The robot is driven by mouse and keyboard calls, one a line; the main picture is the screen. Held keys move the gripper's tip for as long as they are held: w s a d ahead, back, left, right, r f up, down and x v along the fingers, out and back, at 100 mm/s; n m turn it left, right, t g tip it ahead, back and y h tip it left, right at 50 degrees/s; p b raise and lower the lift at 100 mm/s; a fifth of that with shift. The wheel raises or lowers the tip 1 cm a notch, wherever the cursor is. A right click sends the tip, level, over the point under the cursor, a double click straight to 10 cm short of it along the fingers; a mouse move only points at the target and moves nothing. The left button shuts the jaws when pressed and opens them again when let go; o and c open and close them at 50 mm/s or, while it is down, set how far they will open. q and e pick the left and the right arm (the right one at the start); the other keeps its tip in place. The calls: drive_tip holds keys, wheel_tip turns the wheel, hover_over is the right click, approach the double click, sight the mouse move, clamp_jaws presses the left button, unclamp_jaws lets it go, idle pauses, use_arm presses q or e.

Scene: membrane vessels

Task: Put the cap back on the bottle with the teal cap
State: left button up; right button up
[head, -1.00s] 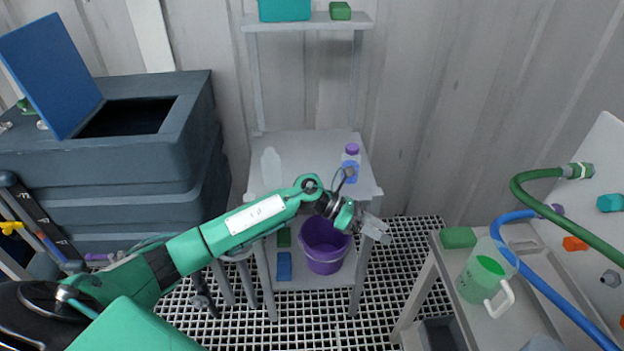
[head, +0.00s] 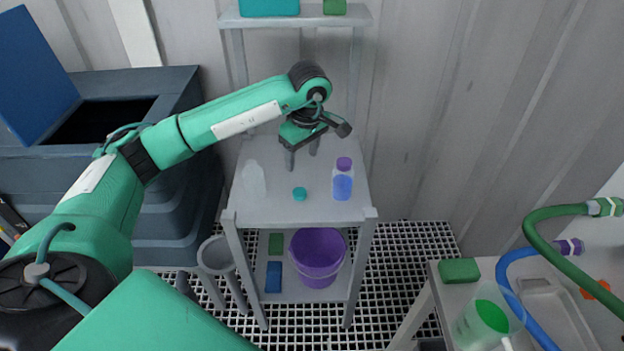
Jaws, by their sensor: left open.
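A teal cap (head: 300,194) lies on the top of the small grey shelf table (head: 290,213). To its left stands a clear, whitish bottle (head: 254,181) with no cap visible on it. To its right stands a bottle with blue liquid (head: 342,184) and a purple cap (head: 344,163). My left gripper (head: 302,164) points down above the table, behind the teal cap and between the two bottles. Its fingers are apart with nothing between them. My right gripper is not in view.
A purple bucket (head: 318,258) and green and blue blocks sit on the lower shelf. A dark tank (head: 180,190) with a raised blue lid (head: 35,75) stands at left. At right, a bench holds a green block (head: 459,271), a jug of green liquid (head: 485,322) and hoses (head: 540,213).

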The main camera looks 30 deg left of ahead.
use_arm(q)
hover_over(300, 192)
wheel_tip(300, 192, down, 8)
drive_tip(key=shift+d+p, duration=0.15)
drive_tip(key=shift+p, duration=0.25)
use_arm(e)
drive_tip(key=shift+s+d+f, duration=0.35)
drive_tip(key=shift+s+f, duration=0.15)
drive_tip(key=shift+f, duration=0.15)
use_arm(q)
drive_tip(key=shift+f, duration=0.2)
wheel_tip(300, 192, down, 4)
drive_tip(key=shift+f+p, duration=0.2)
drive_tip(key=shift+p, duration=0.4)
drive_tip(key=shift+f, duration=0.25)
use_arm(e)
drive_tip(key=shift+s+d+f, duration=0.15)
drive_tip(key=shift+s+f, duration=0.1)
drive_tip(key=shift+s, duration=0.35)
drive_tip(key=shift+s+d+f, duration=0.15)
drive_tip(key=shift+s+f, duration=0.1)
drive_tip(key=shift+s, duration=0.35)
